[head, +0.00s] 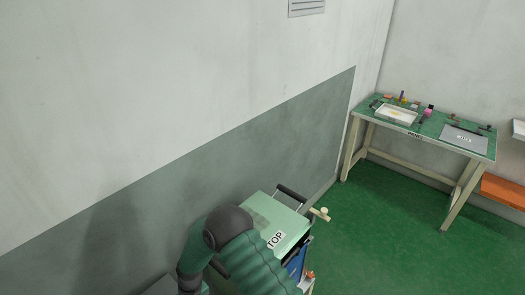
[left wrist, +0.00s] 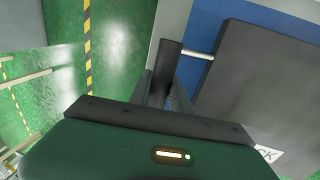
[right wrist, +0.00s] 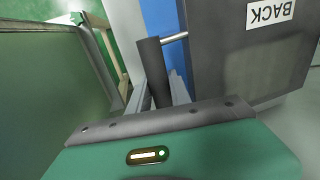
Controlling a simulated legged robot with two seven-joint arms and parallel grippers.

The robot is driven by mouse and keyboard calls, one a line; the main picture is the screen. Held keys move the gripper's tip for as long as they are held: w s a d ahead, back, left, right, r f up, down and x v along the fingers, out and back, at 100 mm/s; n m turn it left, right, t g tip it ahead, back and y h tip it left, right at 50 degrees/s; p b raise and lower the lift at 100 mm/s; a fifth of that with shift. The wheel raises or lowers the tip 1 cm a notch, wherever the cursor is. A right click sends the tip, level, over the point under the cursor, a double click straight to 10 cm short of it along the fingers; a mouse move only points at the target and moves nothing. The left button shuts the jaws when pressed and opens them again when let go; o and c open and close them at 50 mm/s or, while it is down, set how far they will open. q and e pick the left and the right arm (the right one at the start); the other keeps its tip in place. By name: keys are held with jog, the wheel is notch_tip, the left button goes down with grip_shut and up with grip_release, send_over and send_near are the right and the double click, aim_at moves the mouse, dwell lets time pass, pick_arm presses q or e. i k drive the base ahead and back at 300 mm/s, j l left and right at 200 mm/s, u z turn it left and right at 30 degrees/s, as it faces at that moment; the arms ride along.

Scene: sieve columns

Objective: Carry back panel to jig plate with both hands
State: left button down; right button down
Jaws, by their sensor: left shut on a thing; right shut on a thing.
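The back panel is a dark grey slab with a white "BACK" label. It shows in the right wrist view (right wrist: 235,75) and the left wrist view (left wrist: 265,75). My left gripper (left wrist: 170,90) is shut on one dark bar handle (left wrist: 168,60), joined to the panel by a metal rod. My right gripper (right wrist: 160,95) is shut on another such handle (right wrist: 152,62). Neither gripper can be made out in the head view, where my arm covers the lower middle. A flat grey plate (head: 464,138), perhaps the jig plate, lies on the far table.
A pale green surface labelled "TOP" (head: 262,212) stands close by the wall, with a cream knob (head: 320,213) beside it. The far green-topped table (head: 430,128) carries a white tray (head: 396,115) and small parts. Open green floor (head: 385,225) lies between.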

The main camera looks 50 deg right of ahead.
aim_at(464, 139)
jog(key=k, duration=1)
jog(key=k+z, duration=0.1)
jog(key=z, duration=0.75)
jog(key=k+l+z, duration=0.1)
jog(key=z, duration=0.35)
jog(key=l+z, duration=0.1)
jog(key=z, duration=1.3)
jog(key=i+j+z, duration=0.1)
jog(key=i, duration=0.3)
jog(key=i+j+z, duration=0.1)
jog(key=i, duration=0.3)
jog(key=i+j+z, duration=0.1)
jog(key=i+j, duration=0.4)
jog(key=i, duration=0.25)
jog(key=i+j, duration=0.2)
jog(key=i, duration=0.25)
jog(key=i+j, duration=0.25)
jog(key=i, duration=0.2)
jog(key=i+j, duration=0.2)
jog(key=i, duration=0.25)
jog(key=i+j, duration=0.2)
jog(key=i, duration=0.2)
jog(key=i+j, duration=0.2)
jog(key=i, duration=0.25)
